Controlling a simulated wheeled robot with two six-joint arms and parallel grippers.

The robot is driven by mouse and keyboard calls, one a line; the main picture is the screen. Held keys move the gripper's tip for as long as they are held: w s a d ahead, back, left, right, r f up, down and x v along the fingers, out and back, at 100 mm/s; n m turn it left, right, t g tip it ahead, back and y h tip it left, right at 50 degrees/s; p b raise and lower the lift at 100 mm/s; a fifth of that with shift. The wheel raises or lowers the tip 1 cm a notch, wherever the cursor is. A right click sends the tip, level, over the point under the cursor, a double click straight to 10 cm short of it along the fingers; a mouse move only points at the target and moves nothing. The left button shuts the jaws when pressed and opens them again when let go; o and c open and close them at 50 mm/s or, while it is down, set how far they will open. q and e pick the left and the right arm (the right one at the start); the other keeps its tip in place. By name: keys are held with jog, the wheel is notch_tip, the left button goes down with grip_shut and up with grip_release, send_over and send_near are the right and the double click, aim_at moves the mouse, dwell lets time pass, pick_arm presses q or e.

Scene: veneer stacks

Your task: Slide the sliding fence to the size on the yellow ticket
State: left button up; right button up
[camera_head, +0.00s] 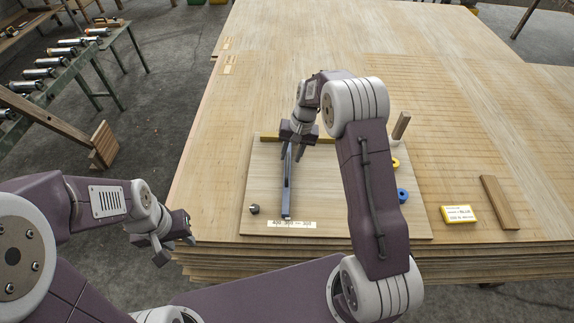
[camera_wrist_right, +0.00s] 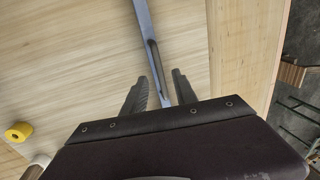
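The sliding fence (camera_head: 287,190) is a narrow grey-blue metal bar on a pale board (camera_head: 345,215). A number strip (camera_head: 292,224) lies at its near end; I make out 400, 360 and 320. The yellow ticket (camera_head: 458,214) lies on the veneer at the right, its writing too small to read. My right gripper (camera_head: 291,153) is over the fence's far part. In the right wrist view the fence (camera_wrist_right: 148,35) runs between the open fingers (camera_wrist_right: 160,88), with gaps showing beside it. My left gripper (camera_head: 175,246) is open and empty, off the stack's left edge.
A dark knob (camera_head: 253,209) sits left of the fence. A blue ring (camera_head: 402,195), a yellow ring (camera_head: 395,162) and a wooden post (camera_head: 401,125) stand right of my right arm. A wooden block (camera_head: 499,202) lies beside the ticket. A roller bench (camera_head: 60,62) stands at the left.

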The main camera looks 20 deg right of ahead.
aim_at(287, 167)
jog(key=f, duration=0.4)
jog(key=shift+a+f, duration=0.25)
jog(key=shift+f, duration=0.15)
jog(key=shift+w+a+f, duration=0.15)
jog(key=shift+a+f, duration=0.05)
jog(key=shift+f, duration=0.15)
grip_shut()
dwell(0.7)
